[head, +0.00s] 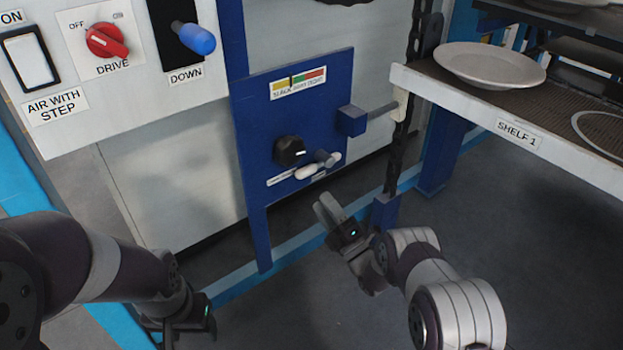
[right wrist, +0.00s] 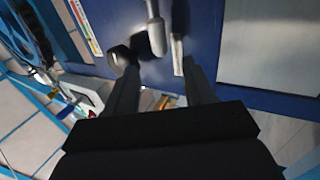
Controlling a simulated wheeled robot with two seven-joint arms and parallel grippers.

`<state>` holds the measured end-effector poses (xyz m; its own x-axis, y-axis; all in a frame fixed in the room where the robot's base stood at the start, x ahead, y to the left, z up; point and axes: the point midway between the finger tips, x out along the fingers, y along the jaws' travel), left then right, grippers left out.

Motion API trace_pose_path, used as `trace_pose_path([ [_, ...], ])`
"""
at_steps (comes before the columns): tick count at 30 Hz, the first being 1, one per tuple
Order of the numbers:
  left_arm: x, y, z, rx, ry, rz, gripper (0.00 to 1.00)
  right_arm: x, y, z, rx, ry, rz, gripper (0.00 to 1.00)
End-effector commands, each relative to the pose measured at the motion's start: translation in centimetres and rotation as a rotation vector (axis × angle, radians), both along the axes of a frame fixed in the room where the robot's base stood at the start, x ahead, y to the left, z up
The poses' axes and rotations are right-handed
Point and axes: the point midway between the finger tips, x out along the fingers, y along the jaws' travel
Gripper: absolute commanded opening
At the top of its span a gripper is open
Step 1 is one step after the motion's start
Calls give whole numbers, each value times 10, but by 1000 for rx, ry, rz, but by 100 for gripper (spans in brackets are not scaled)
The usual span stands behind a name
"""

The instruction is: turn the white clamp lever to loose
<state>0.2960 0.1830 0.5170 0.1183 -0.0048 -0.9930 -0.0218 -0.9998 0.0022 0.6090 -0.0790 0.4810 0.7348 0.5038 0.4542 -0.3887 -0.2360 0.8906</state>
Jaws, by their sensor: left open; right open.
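The white clamp lever (head: 307,171) sits low on a blue panel (head: 262,130), beside a black round knob (head: 289,151) and a grey rounded part (head: 325,157). My right gripper (head: 329,209) is below and right of the lever in the head view, open and apart from it. In the right wrist view, a pale rounded lever end (right wrist: 156,38) shows ahead between the two open fingers (right wrist: 162,68); I cannot tell its exact distance. My left gripper (head: 188,322) is open at the lower left, far from the panel, its fingers partly hidden.
A yellow, green and red scale label (head: 298,83) tops the blue panel. A chain (head: 403,110) hangs to its right. Shelf 1 (head: 517,132) carries a white plate (head: 490,64). A control box with a red drive knob (head: 107,40) and blue lever (head: 194,38) is upper left.

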Motion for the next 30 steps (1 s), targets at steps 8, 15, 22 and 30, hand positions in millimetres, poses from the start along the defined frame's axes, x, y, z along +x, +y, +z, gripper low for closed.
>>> trace_pose_path([
  [8, 0, 0, 14, 0, 0, 0, 60, -29, -20, -17, 0, 0, 0, 53],
  [15, 0, 0, 13, 0, 0, 0, 60, -30, -20, -19, 0, 0, 1, 53],
  [22, 0, 0, 13, 0, 0, 0, 60, -29, -20, -19, 2, 1, 2, 53],
  [30, 0, 0, 15, 0, 0, 0, 60, -20, -41, -145, 197, 895, -98, 53],
])
